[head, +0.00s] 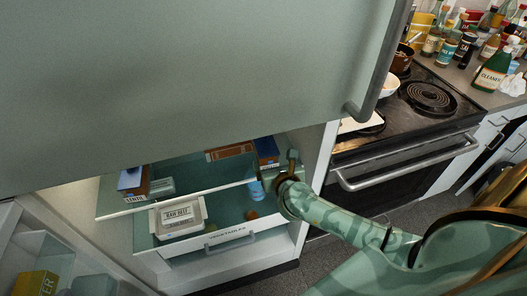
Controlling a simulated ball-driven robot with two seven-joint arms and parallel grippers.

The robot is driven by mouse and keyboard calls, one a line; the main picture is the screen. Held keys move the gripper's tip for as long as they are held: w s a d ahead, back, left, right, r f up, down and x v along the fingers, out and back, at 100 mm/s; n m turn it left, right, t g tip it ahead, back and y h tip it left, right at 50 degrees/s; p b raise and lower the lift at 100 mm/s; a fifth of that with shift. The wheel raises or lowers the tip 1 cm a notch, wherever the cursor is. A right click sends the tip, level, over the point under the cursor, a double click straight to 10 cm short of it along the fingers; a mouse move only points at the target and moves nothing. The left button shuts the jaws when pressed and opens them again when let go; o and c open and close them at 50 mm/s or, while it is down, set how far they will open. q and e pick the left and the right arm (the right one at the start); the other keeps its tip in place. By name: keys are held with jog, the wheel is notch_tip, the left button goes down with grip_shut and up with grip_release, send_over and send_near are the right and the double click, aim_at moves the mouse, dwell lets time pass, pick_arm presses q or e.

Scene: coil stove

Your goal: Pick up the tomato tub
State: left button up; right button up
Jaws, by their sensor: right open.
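I cannot make out a tub marked tomato in the head view. A clear tub labelled "RAW BEEF" (179,216) sits low in the open fridge, above the drawer front marked "VEGETABLES" (228,237). A small pale tub (161,186) stands on the shelf above, beside a lentil box; its label is too small to read. My right gripper (275,173) reaches in at the fridge's right side, open, close to a small blue item (256,189). The arm hides part of that area. My left gripper is out of view.
The lentil box (132,184) and a brown box (231,151) are on the shelf (205,190). The stove (420,110) stands right, its oven handle (405,165) jutting out. Bottles crowd the counter.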

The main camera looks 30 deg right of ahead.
aim_at(271, 159)
jog(key=x, duration=0.3)
jog(key=shift+w+f+b, duration=0.15)
jog(key=shift+w+b, duration=0.15)
jog(key=b+x, duration=0.1)
jog(key=x, duration=0.4)
jog(key=shift+a+f+b, duration=0.1)
jog(key=shift+f+b, duration=0.05)
jog(key=shift+b, duration=0.15)
jog(key=shift+c, duration=1.2)
jog(key=c, duration=0.9)
